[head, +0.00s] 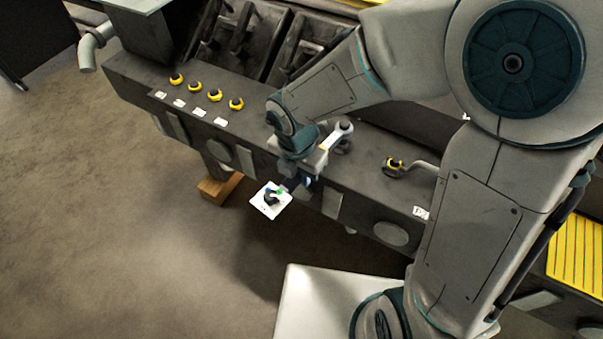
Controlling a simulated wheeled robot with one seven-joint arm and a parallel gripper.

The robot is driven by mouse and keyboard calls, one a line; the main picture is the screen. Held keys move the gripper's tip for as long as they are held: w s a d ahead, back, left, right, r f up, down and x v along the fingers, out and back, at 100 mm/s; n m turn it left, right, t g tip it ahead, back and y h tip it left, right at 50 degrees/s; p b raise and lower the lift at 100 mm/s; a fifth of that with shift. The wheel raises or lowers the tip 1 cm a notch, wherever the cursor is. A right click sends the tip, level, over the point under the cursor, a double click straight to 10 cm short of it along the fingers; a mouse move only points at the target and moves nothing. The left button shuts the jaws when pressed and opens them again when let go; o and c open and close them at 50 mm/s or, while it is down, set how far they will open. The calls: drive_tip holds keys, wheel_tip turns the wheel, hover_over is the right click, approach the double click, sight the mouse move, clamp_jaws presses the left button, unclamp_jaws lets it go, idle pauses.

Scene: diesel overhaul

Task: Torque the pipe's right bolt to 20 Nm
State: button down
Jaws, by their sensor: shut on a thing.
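My gripper (307,178) is beside the front edge of the dark engine block and is shut on a tool that looks like a torque wrench. The wrench's pale ring-shaped head (344,128) shows to the right of my wrist, above a dark round fitting (343,147). A white square dial (264,206) with blue and green marks shows left of the fingers, seemingly on the tool. My wrist hides most of the handle. I cannot tell whether the head touches a bolt.
Several yellow-ringed caps (214,95) with white labels stand along the block's left part. A label (420,212) lies near the pipe. A wooden block (217,190) is below the engine. The floor (130,230) at the left is clear. My arm covers much of the right side.

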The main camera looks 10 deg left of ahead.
drive_tip(key=shift+w+a+r, duration=0.15)
drive_tip(key=shift+w+a, duration=0.1)
drive_tip(key=shift+a, duration=0.15)
drive_tip(key=shift+w+a+m, duration=0.1)
drive_tip(key=shift+a+m, duration=0.05)
drive_tip(key=shift+m, duration=0.15)
drive_tip(key=shift+w+a, duration=0.15)
drive_tip(key=shift+a, duration=0.05)
drive_tip(key=shift+m, duration=0.3)
drive_tip(key=shift+w+a+b, duration=0.25)
drive_tip(key=shift+a+b, duration=0.05)
drive_tip(key=shift+a, duration=0.05)
drive_tip(key=shift+r, duration=0.1)
drive_tip(key=shift+r+m+p, duration=0.3)
drive_tip(key=shift+r+p, duration=1.3)
drive_tip(key=shift+p, duration=0.25)
